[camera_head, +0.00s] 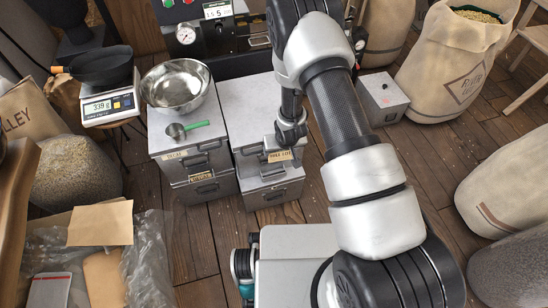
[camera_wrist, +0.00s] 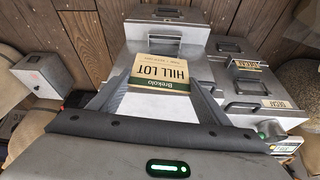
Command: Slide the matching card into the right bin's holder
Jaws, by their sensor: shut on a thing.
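My gripper (camera_head: 288,138) is shut on a tan card (camera_head: 280,156), in front of the right grey metal bin (camera_head: 245,100). In the wrist view the card (camera_wrist: 160,75) reads HILL LOT and sits between the fingertips (camera_wrist: 158,88). The right bin (camera_wrist: 195,17) shows beyond the card, with a framed front fitting (camera_wrist: 164,39). I cannot tell whether the card touches the bin; arm and card hide part of its front. The left bin (camera_head: 180,128) bears two labels; one reads DECAF in the wrist view (camera_wrist: 252,104).
A scale (camera_head: 110,105) stands further left. A grey box (camera_head: 381,97) and sacks (camera_head: 455,60) stand right. An open crate with paper and plastic (camera_head: 100,255) lies front left. Wood floor shows between.

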